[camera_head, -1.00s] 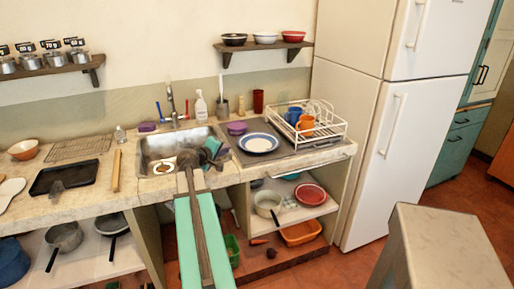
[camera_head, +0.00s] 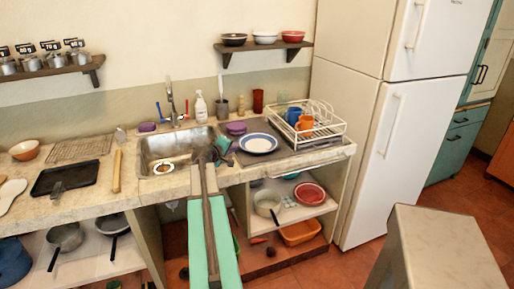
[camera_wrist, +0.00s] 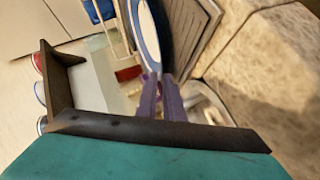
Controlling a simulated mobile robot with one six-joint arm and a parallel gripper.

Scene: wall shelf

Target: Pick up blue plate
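The blue plate (camera_head: 258,143) is white with a blue rim and lies flat on the dark draining surface right of the sink, below the purple bowl in the picture. In the wrist view the plate (camera_wrist: 147,32) shows at the top centre, just beyond the fingers. My gripper (camera_head: 227,147) is close to the plate's left side, over the sink's right edge, and looks apart from it. In the wrist view its two purple fingers (camera_wrist: 161,80) have a narrow gap between them, with nothing seen held.
A white dish rack (camera_head: 318,127) with an orange mug (camera_head: 305,123) and a blue cup stands right of the plate. A purple bowl (camera_head: 236,127) is just behind it. The sink (camera_head: 165,146) lies left. A wall shelf (camera_head: 262,46) with bowls hangs above.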

